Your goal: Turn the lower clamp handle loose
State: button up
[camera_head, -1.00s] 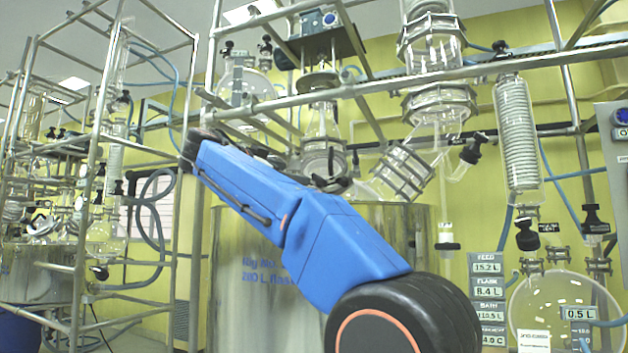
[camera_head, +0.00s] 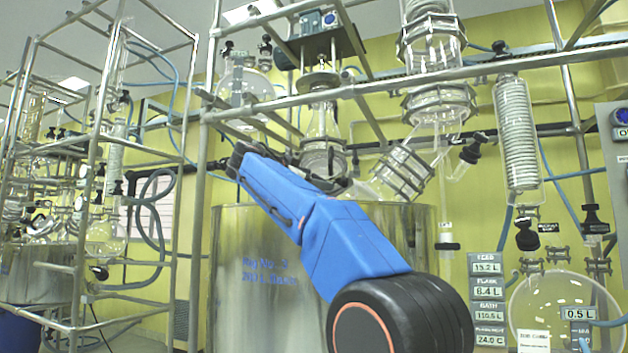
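My blue arm reaches up and left across the steel vessel (camera_head: 400,225). Its far end bends back behind the blue link, where dark parts that look like my gripper (camera_head: 334,185) show just above the vessel's rim. The fingers are too dark and too covered to read. They are below the glass neck (camera_head: 322,125) and left of the tilted flanged glass joint (camera_head: 402,172). I cannot make out the lower clamp handle for certain. Small clamps (camera_head: 558,255) show above the round flask (camera_head: 560,305) at the lower right, well away from my gripper.
Steel frame bars (camera_head: 420,86) cross above and in front of the glassware. A coiled glass condenser (camera_head: 517,135) hangs at the right, near a sign stack (camera_head: 488,300). Another framed reactor (camera_head: 40,270) stands at the left. Yellow wall shows between the vessel and the condenser.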

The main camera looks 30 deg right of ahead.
jog(key=c, duration=1.1)
jog(key=shift+o, duration=0.2)
jog(key=shift+s+n+t, duration=0.15)
jog(key=shift+n+t, duration=0.15)
jog(key=shift+n, duration=0.1)
jog(key=shift+s+d+f+n+t+y, duration=0.15)
jog(key=shift+n+t+y, duration=0.8)
jog(key=shift+n+t, duration=0.85)
jog(key=shift+s+d+r+n+t+y, duration=0.15)
jog(key=shift+n+t+y, duration=0.9)
jog(key=shift+n, duration=1.35)
jog(key=shift+s+d+f+n+t+y, duration=0.15)
jog(key=shift+n+t+y, duration=0.65)
jog(key=shift+n+t, duration=1.1)
jog(key=shift+n, duration=0.5)
jog(key=o, duration=1.1)
jog(key=shift+c, duration=0.2)
